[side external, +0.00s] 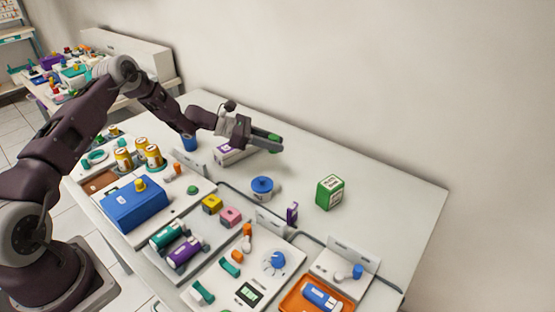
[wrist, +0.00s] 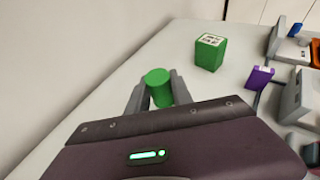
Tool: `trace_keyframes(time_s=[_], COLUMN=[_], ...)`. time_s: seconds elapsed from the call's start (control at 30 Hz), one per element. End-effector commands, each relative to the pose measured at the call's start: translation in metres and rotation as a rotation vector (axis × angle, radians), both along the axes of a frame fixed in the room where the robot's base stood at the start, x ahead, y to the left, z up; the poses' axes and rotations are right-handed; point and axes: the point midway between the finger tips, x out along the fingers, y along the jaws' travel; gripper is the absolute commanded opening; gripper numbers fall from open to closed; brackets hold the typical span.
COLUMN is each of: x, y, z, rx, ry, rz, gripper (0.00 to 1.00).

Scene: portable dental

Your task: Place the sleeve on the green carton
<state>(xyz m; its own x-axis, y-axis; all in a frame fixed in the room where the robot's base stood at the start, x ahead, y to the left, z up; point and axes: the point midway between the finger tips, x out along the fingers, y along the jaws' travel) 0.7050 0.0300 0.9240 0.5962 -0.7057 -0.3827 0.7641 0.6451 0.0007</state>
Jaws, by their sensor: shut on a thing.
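My gripper (side external: 276,143) is shut on a green cylinder (wrist: 159,88), which I take to be the sleeve. In the wrist view it sits upright between the two grey fingers (wrist: 158,80). In the side view only a small green part (side external: 273,136) shows by the fingers. The green carton (side external: 330,192) stands on the white table, to the right of and nearer the camera than my gripper. It has a white label with dark marks on top, and it also shows in the wrist view (wrist: 209,52). The sleeve and the carton are apart.
A blue round pot (side external: 262,188) and a purple piece (side external: 292,213) stand left of the carton. White fixtures, a blue box (side external: 134,205) and an orange tray (side external: 293,300) fill the front. A white box (side external: 234,155) lies below my gripper. The table behind and right of the carton is clear.

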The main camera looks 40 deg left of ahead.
Motion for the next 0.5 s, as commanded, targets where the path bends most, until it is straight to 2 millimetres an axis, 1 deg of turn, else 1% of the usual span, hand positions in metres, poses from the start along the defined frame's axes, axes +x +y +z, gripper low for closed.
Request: trace_keyframes(time_s=[0.07,0.17,0.2,0.27,0.3,0.37,0.4,0.5], x=[0.002,0.006,0.008,0.009,0.010,0.009,0.008,0.003], y=[-0.010,-0.039,-0.056,-0.081,-0.099,-0.127,-0.144,-0.178], z=[0.012,0.027,0.033,0.044,0.051,0.062,0.069,0.082], rx=[0.001,0.003,0.003,0.003,0.003,0.003,0.003,0.001], ry=[-0.002,-0.002,-0.002,-0.002,-0.002,-0.002,-0.003,-0.001], rz=[-0.011,-0.044,-0.059,-0.085,-0.101,-0.129,-0.145,-0.175], gripper=[0.00,0.00,0.00,0.00,0.00,0.00,0.00,0.00])
